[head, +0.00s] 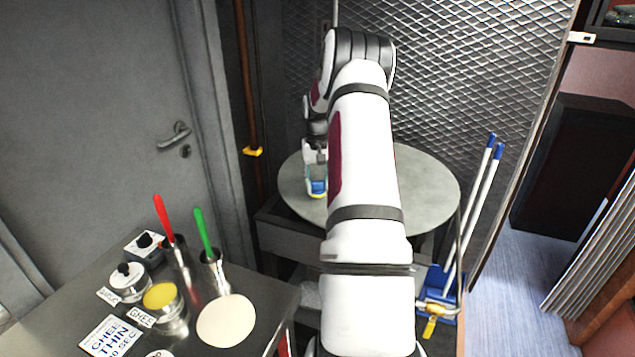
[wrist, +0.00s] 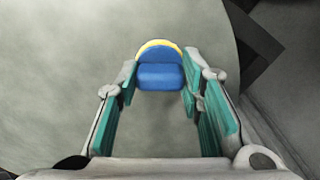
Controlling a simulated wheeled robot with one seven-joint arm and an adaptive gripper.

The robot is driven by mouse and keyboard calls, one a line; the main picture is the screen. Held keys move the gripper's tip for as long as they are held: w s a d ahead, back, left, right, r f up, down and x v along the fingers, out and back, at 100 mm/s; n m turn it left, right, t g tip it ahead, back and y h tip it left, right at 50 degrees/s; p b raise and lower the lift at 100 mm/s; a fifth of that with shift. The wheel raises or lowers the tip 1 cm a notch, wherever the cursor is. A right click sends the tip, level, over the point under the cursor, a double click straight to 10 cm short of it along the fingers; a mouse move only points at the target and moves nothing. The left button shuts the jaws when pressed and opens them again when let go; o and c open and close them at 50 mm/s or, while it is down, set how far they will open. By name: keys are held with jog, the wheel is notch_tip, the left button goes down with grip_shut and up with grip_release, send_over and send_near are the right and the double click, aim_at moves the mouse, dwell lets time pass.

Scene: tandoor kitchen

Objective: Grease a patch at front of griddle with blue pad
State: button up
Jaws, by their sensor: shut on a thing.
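The griddle (head: 425,185) is a round grey-green plate, partly hidden behind my arm in the head view. In the wrist view its bare grey surface (wrist: 60,90) fills the left and middle, with its curved edge at the right. My gripper (head: 315,180) is over the left part of the griddle. The blue pad (wrist: 160,75) has a yellow rim at its far side and sits between my gripper's (wrist: 160,88) teal-lined fingers, which are shut on it. The pad also shows small in the head view (head: 318,187). I cannot tell whether it touches the griddle.
A steel counter (head: 255,297) at lower left holds a pale dough disc (head: 226,321), a ghee pot (head: 160,296), and red (head: 163,217) and green (head: 203,232) handled tools in cups. Blue-tipped poles (head: 485,190) stand right of the griddle. A mesh wall (head: 450,80) rises behind.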

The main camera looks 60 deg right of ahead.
jog(key=shift+f+b, duration=0.3)
jog(key=shift+f, duration=0.7)
dwell(0.4)
jog(key=shift+s, duration=0.1)
jog(key=shift+s+d+r+p, duration=0.1)
jog(key=shift+s+d+p, duration=0.1)
jog(key=shift+s+p, duration=0.55)
jog(key=shift+s+d+r+p, duration=0.1)
jog(key=shift+s+d+p, duration=0.15)
jog(key=shift+s, duration=0.85)
jog(key=shift+s+d+f+p, duration=0.1)
jog(key=shift+s+d+p, duration=0.15)
jog(key=shift+s+p, duration=0.75)
jog(key=shift+s+d+f+p, duration=0.1)
jog(key=shift+s+d+p, duration=0.15)
jog(key=shift+s, duration=1.4)
jog(key=shift+s+d+f+p, duration=0.15)
jog(key=shift+s+p, duration=0.45)
jog(key=shift+s, duration=0.75)
jog(key=shift+w+d+r+b, duration=0.1)
jog(key=shift+w+d+b, duration=0.15)
jog(key=shift+d+b, duration=0.45)
jog(key=shift+w+a+r+b, duration=0.15)
jog(key=shift+w+b, duration=0.25)
jog(key=shift+w, duration=0.65)
jog(key=shift+w+a+r+b, duration=0.15)
jog(key=shift+w+b, duration=0.25)
jog(key=shift+w, duration=0.65)
